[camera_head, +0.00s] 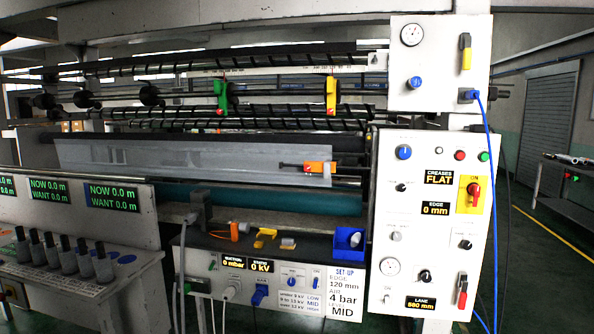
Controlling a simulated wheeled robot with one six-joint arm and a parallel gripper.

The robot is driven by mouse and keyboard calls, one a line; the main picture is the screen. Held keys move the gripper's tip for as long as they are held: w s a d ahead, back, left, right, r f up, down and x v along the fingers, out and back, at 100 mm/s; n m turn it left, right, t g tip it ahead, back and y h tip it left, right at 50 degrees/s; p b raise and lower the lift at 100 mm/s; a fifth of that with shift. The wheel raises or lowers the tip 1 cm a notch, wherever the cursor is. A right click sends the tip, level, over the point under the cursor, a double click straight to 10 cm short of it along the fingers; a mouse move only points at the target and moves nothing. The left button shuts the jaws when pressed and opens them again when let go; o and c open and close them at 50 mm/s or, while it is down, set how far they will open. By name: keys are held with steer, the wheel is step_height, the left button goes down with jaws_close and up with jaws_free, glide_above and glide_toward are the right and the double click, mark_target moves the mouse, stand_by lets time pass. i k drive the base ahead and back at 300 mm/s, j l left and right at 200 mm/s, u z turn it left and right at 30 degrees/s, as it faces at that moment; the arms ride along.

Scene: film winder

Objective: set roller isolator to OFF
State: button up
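A red rotary handle (474,191) sits on a yellow plate (466,207) at the right side of the white control panel (383,215). A small "ON" label shows at the top of the plate, and the handle looks roughly upright. I take this to be the roller isolator, but I cannot read a name on it. A red lever (462,291) is lower on the same panel, and a yellow lever (466,58) is on the upper box. My gripper is not in view.
Red (460,155) and green (484,156) buttons sit just above the yellow plate. A blue cable (491,180) hangs down close along the panel's right edge. The roller machine fills the left and middle. Open floor (545,270) lies to the right, with a bench (570,195) beyond.

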mark_target(474, 189)
steer(key=z, duration=1.05)
